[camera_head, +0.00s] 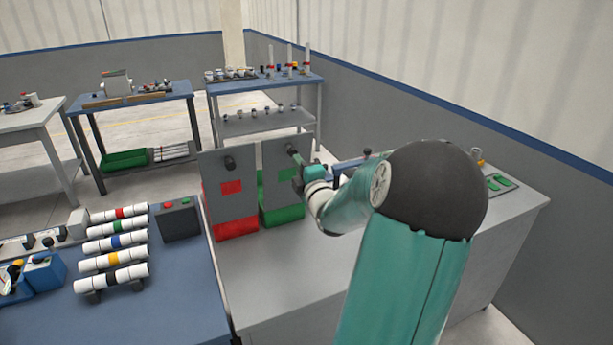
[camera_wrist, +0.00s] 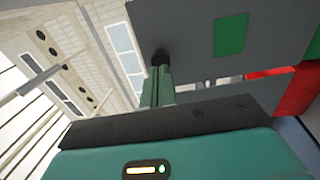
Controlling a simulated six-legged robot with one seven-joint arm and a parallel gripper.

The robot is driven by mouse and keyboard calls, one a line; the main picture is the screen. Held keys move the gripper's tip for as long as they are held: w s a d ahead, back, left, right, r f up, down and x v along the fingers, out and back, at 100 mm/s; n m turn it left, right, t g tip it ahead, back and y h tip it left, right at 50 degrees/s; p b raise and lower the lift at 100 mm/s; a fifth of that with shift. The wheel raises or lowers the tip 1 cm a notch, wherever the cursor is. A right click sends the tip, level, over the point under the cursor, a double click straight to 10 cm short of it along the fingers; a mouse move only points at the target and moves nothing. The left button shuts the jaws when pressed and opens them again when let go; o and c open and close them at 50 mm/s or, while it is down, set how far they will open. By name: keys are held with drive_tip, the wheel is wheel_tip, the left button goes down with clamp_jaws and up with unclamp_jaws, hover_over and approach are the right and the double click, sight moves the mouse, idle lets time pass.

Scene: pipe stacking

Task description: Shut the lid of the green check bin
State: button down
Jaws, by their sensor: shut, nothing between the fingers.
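The green check bin (camera_head: 283,216) stands on the grey counter at the middle of the head view. Its grey lid (camera_head: 272,160) is raised, standing upright with a green label and a dark knob (camera_head: 291,148) near the top. In the wrist view the lid (camera_wrist: 270,25) and its green label (camera_wrist: 230,35) fill the upper right, with the knob (camera_wrist: 160,56) at the fingertips. My gripper (camera_head: 298,160) is shut and empty, right up by the knob; I cannot tell whether it touches. The fingers also show in the wrist view (camera_wrist: 158,82).
A red bin (camera_head: 237,229) with its grey lid (camera_head: 228,185) also upright stands just left of the green one. A dark box (camera_head: 177,221) and several banded pipes (camera_head: 113,240) are on the blue table. The counter front (camera_head: 270,290) is clear.

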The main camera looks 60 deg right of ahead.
drive_tip(key=shift+x, duration=0.75)
